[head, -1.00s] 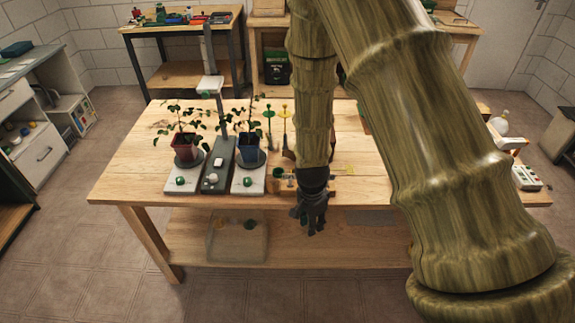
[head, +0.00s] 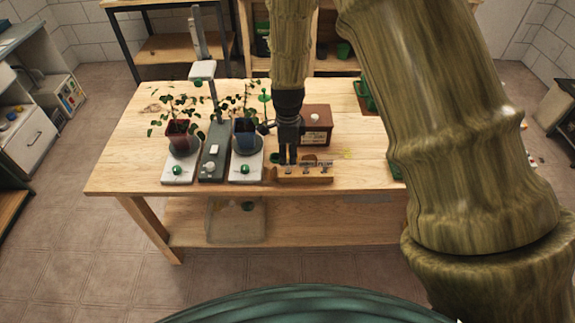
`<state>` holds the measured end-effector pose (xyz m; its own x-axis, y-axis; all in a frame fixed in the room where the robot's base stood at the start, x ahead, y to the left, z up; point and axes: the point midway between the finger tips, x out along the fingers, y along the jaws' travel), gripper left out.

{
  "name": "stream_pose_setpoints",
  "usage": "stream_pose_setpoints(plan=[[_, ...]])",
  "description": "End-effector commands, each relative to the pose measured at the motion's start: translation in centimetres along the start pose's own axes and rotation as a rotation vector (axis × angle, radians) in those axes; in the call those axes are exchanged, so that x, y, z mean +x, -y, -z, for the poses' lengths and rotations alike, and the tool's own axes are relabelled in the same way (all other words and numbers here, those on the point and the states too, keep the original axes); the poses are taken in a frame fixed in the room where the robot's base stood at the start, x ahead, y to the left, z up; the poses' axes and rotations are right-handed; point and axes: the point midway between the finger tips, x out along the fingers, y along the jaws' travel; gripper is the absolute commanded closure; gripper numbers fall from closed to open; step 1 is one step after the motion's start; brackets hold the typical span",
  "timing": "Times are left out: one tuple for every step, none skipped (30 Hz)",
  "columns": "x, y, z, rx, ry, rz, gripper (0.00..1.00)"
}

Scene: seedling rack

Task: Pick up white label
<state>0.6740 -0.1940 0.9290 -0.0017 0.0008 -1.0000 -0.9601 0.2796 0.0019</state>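My gripper (head: 287,161) points down at the left part of a small wooden holder (head: 318,178) near the table's front edge. The holder has small grey or whitish pieces in it, too small to make out. I cannot pick out a loose white label for sure. A pale patch (head: 314,138) shows on the front of a brown box (head: 319,117) just behind the holder. The gripper's dark fingers look close together, and whether they are open, shut or touching the holder does not show.
A red pot (head: 178,136) and a blue pot (head: 245,138) with plants stand on scales left of my gripper. A dark grey unit (head: 214,160) sits between them. The table's left end is clear.

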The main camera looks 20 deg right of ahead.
Motion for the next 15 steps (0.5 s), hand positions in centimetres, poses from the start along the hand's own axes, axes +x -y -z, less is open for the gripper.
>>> stream_pose_setpoints(plan=[[0.2, 0.0, 0.0, -0.001, 0.0, -0.001, 0.72], [0.4, -0.1, 0.0, -0.001, 0.0, -0.001, 0.72], [0.5, -0.1, -0.1, -0.001, 0.0, -0.001, 0.72], [0.6, -0.1, -0.1, -0.001, 0.0, -0.001, 0.72], [0.6, -0.1, -0.1, -0.002, 0.0, -0.001, 0.72], [0.7, -0.1, -0.1, -0.002, 0.0, -0.001, 0.72], [0.8, -0.1, -0.1, -0.002, 0.0, -0.001, 0.72], [0.9, -0.1, -0.1, -0.002, 0.0, -0.001, 0.72], [1.1, -0.1, -0.1, -0.002, 0.0, -0.001, 0.72], [1.4, -0.1, -0.1, -0.002, 0.0, -0.001, 0.72], [1.6, -0.2, 0.0, -0.002, 0.0, -0.002, 0.72], [2.0, -0.2, 0.0, -0.001, 0.0, -0.002, 0.72], [2.2, -0.2, 0.0, -0.002, 0.0, -0.002, 0.72], [2.5, -0.2, 0.0, -0.002, -0.001, -0.002, 0.72], [2.9, -0.2, 0.1, -0.003, -0.001, -0.002, 0.72]])
